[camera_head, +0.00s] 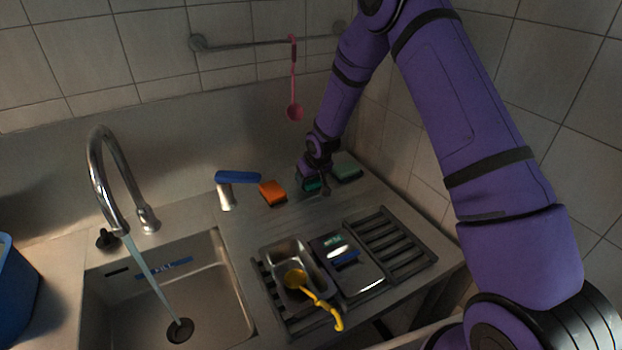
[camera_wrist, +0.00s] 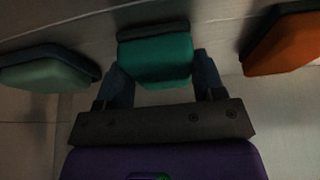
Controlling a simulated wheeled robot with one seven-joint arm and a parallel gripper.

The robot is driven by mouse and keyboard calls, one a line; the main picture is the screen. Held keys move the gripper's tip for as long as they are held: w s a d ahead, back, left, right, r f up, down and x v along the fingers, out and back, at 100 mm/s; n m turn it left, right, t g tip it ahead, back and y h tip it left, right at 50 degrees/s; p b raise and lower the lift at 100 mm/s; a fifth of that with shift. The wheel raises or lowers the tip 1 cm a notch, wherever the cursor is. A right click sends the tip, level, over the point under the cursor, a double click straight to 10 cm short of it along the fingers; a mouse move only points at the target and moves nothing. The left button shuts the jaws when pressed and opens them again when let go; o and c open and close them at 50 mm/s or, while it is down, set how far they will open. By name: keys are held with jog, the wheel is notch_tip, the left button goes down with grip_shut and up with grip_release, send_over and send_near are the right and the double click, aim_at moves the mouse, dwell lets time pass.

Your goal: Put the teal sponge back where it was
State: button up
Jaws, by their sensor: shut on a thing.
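The teal sponge (camera_wrist: 155,62) is between the two fingers of my gripper (camera_wrist: 160,78) in the wrist view, with a dark layer along one side. My gripper is shut on it. In the head view, the teal sponge (camera_head: 312,184) shows only in part beneath my gripper (camera_head: 318,186), low over or on the counter; I cannot tell whether it touches the surface. A pale green sponge (camera_head: 346,166) lies just to its right, and an orange sponge (camera_head: 272,192) to its left. In the wrist view the pale green sponge (camera_wrist: 45,74) is at left and the orange sponge (camera_wrist: 285,45) at right.
A blue-topped white object (camera_head: 238,179) stands left of the orange sponge. In front are a metal pan (camera_head: 310,264) with a yellow ladle (camera_head: 322,303), and a drying rack (camera_head: 405,243). A pink ladle (camera_head: 294,100) hangs from the wall rail. The sink (camera_head: 220,290) has running water.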

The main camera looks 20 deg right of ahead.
jog(key=shift+f, duration=0.2)
jog(key=o, duration=0.8)
jog(key=shift+o, duration=0.2)
jog(key=shift+r, duration=0.1)
jog(key=s+d+r, duration=0.2)
jog(key=s+r, duration=0.5)
jog(key=r, duration=0.4)
jog(key=s+d+r+m+h, duration=0.1)
jog(key=s+d+r, duration=0.1)
jog(key=s+r, duration=0.7)
jog(key=s+d+r, duration=0.1)
jog(key=s+r, duration=0.4)
jog(key=r, duration=0.9)
jog(key=s+d+r, duration=0.1)
jog(key=s+r, duration=0.1)
jog(key=s, duration=0.9)
jog(key=s+d+r+m, duration=0.1)
jog(key=s+r, duration=0.2)
jog(key=s, duration=0.9)
jog(key=shift+s+r+t, duration=0.15)
jog(key=shift+r+t, duration=0.2)
jog(key=shift+t, duration=0.05)
